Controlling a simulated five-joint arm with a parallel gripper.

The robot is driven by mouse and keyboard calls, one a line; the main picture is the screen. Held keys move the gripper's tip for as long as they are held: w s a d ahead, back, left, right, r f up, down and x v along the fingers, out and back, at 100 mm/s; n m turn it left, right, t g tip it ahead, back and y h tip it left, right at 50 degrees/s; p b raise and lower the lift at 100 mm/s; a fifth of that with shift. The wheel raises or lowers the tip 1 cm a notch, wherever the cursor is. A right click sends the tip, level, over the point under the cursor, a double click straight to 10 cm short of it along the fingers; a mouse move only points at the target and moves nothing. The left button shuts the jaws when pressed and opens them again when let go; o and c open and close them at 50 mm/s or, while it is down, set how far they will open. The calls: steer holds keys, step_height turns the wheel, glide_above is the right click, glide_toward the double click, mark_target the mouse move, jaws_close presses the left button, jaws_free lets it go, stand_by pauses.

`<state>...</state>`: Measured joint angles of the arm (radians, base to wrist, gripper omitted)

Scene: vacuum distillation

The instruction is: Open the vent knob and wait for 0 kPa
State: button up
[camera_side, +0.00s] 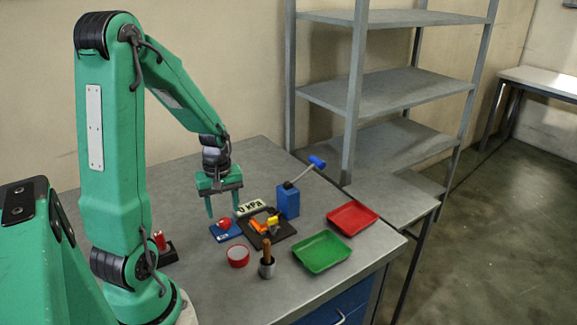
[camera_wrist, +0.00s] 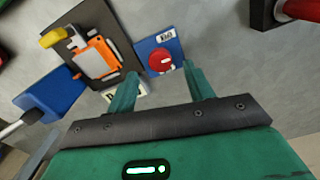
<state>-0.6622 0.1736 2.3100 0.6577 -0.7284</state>
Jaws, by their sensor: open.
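The vent knob is a round red knob (camera_side: 224,224) on a blue square base. In the wrist view the red knob (camera_wrist: 161,61) has a white mark across it and a small white label beside it on the base. My gripper (camera_side: 223,212) points down over the knob, its two fingers spread and empty. In the wrist view my gripper (camera_wrist: 160,72) has its fingertips near the knob's base, one to each side. Whether they touch it I cannot tell.
Right of the knob lies a black plate (camera_side: 286,232) with orange and yellow parts. A blue box with a lever (camera_side: 288,200) stands behind.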

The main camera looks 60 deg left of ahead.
mark_target(227, 221)
steer(key=shift+r, duration=2)
steer(key=shift+w+d+r+m, duration=0.15)
steer(key=shift+d+r+m, duration=0.15)
steer(key=shift+d+r, duration=0.1)
steer(key=s+d+r+m+t, duration=0.1)
steer(key=d+r+m+t, duration=0.1)
steer(key=d+r+m, duration=0.4)
steer(key=s+d+r+m+t, duration=0.2)
steer(key=d+r+m, duration=0.5)
steer(key=d, duration=0.5)
steer(key=shift+d+r+m+t, duration=0.15)
steer(key=shift+d+m+t, duration=0.25)
steer(key=shift+m+t, duration=0.6)
steer(key=shift+w, duration=0.1)
steer(key=shift+c, duration=0.3)
